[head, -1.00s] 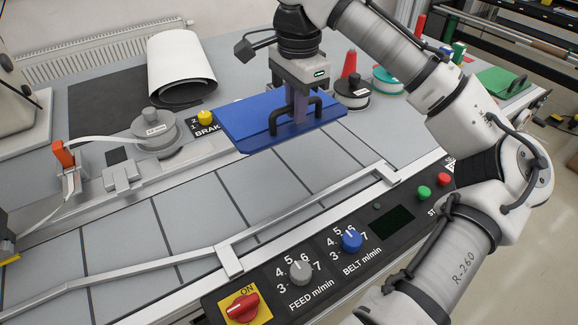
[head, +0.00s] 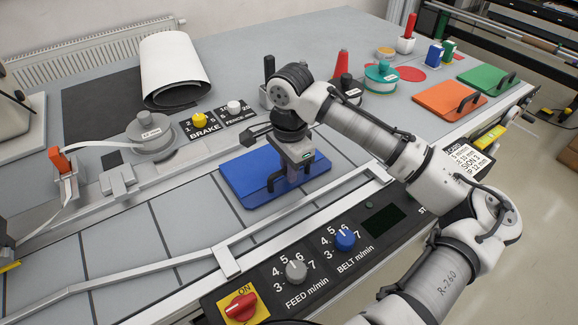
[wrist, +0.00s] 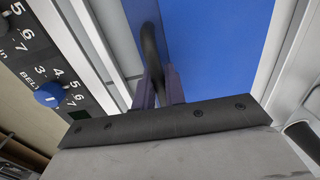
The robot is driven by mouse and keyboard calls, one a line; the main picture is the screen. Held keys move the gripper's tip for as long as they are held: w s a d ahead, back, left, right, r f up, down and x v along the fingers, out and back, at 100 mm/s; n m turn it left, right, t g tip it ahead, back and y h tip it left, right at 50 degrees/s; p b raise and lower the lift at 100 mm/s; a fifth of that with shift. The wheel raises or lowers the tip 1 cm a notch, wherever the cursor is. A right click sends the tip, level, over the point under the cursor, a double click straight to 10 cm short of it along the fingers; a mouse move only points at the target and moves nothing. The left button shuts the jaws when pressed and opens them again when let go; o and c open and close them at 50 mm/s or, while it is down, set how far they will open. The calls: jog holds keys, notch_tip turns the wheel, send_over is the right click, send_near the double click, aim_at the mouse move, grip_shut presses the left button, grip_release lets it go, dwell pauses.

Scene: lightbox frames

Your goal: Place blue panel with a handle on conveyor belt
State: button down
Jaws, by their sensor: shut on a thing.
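The blue panel (head: 238,165) has a black handle (head: 274,184) and lies flat over the grey conveyor belt (head: 118,245), between its side rails. My gripper (head: 293,178) is above the panel, shut on the handle. In the wrist view the gripper's fingers (wrist: 160,88) close on the black handle (wrist: 152,50), with the blue panel (wrist: 215,50) beneath. Whether the panel's underside touches the belt cannot be told.
A control panel with a blue knob (head: 345,240), a grey knob (head: 296,271) and a red switch (head: 240,307) runs along the front. An orange panel (head: 449,100) and a green panel (head: 489,80) lie at the right. The belt's left part is clear.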

jog(key=c, duration=1.5)
grip_release()
jog(key=shift+o, duration=0.2)
notch_tip(320, 180, up, 12)
jog(key=b, duration=0.1)
